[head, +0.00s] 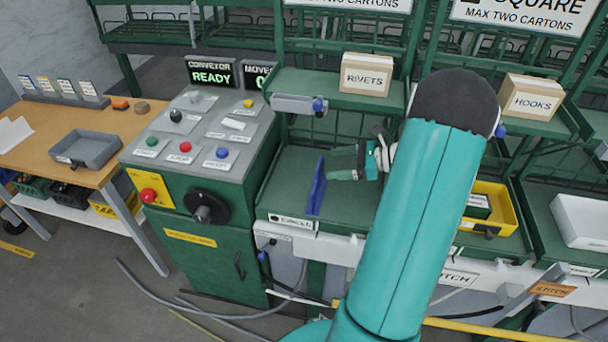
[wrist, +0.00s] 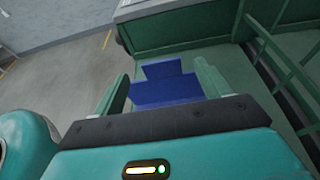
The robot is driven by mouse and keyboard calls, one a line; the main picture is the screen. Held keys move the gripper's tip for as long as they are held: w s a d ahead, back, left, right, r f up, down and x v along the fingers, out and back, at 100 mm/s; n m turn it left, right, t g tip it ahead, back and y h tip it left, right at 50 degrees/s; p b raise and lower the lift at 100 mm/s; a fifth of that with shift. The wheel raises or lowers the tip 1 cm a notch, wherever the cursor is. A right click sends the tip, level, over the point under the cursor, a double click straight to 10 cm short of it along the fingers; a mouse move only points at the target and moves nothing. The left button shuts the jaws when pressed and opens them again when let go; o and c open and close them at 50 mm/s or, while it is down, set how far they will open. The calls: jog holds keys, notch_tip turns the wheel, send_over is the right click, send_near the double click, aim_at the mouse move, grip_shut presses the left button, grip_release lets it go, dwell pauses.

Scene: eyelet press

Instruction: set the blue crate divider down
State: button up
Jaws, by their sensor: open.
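The blue crate divider (head: 316,190) stands on edge, close to upright, on the green tray-like shelf (head: 345,205) right of the control console. It also shows in the wrist view (wrist: 165,88), ahead of my gripper, with a narrower step on its far edge. My gripper (head: 333,165) is just right of the divider in the head view, its dark green fingers pointing at it. In the wrist view my gripper (wrist: 162,80) has its fingers spread wide, one at either side of the divider. It looks open and empty; I cannot tell whether a fingertip touches the divider.
The green control console (head: 215,165) with buttons and a handwheel stands left of the shelf. A RIVETS box (head: 366,74) sits on the shelf above. A yellow bin (head: 490,208) lies to the right, partly behind my arm. A grey tray (head: 86,150) is on the wooden bench.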

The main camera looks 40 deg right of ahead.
jog(key=a+r+n+g+h, duration=0.1)
jog(key=a+r+n+g, duration=0.4)
jog(key=a, duration=0.6)
jog(key=a+r+n+g+h, duration=0.1)
jog(key=a+r+n+g, duration=0.2)
jog(key=a+n, duration=0.55)
jog(key=s+a+r+n+t+h, duration=0.1)
jog(key=s+a+r+n+h, duration=0.2)
jog(key=s+a+n, duration=0.2)
jog(key=s+a+r+n+t+h, duration=0.1)
jog(key=s+a+r+n+h, duration=0.3)
jog(key=a+n, duration=0.5)
jog(key=shift+s+a+r+n, duration=0.2)
jog(key=shift+s+a+n, duration=0.2)
jog(key=shift+s, duration=0.75)
